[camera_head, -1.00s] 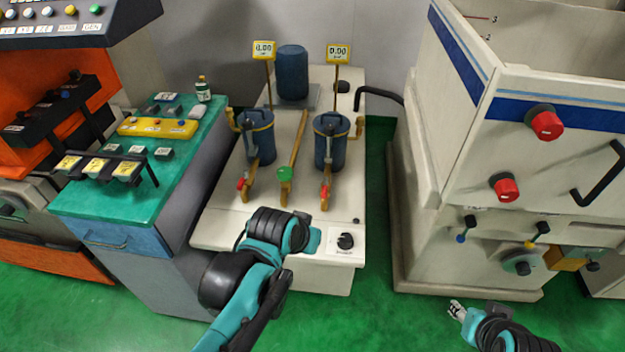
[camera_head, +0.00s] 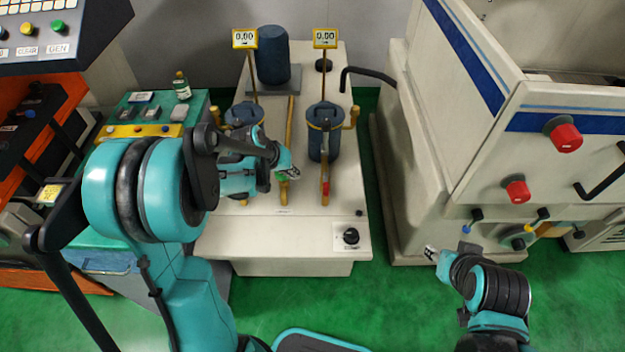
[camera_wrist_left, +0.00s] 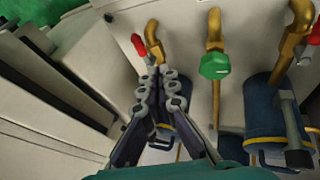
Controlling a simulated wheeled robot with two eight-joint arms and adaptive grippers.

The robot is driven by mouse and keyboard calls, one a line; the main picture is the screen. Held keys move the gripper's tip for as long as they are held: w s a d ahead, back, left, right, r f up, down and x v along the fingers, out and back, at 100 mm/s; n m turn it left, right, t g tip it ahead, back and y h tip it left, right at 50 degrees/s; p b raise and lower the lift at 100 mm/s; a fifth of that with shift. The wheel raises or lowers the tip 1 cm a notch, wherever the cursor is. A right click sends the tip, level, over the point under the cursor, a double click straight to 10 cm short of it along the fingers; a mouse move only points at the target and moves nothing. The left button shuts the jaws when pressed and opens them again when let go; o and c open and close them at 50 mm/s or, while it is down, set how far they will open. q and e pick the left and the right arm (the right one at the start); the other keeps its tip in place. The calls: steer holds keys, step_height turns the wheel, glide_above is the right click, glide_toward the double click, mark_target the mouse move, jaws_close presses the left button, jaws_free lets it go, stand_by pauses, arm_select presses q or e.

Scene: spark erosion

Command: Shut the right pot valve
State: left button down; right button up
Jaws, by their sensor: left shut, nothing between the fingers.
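The right pot (camera_head: 323,145) is a dark blue canister on the white bench. Its brass pipe runs forward to a valve with a red handle (camera_head: 326,187). In the left wrist view this red handle (camera_wrist_left: 138,43) is at the upper left, beside the brass pipe. My left gripper (camera_head: 290,173) is shut and empty, left of the red handle and over the green knob's pipe. In the wrist view its fingers (camera_wrist_left: 162,76) point toward the right valve; contact cannot be told. My right gripper (camera_head: 432,252) is at the lower right, away from the bench; its jaws are too small to read.
The left pot (camera_head: 245,115) is partly hidden by my left arm. A green knob (camera_wrist_left: 214,66) sits between the valves. Two yellow gauges, one of them (camera_head: 325,38) above the right pot, stand on thin rods. A white machine (camera_head: 440,130) stands right. The bench front is clear.

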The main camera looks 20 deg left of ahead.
arm_select(q)
steer(key=shift+d, duration=0.1)
steer(key=b, duration=0.4)
glide_toward(326, 185)
steer(key=a+f, duration=0.3)
steer(key=f, duration=0.2)
steer(key=d, duration=0.1)
steer(key=w+d+f, duration=0.1)
steer(key=d+b, duration=0.1)
steer(key=shift+w+f, duration=0.3)
steer(key=shift+f, duration=0.05)
steer(key=shift+d, duration=0.15)
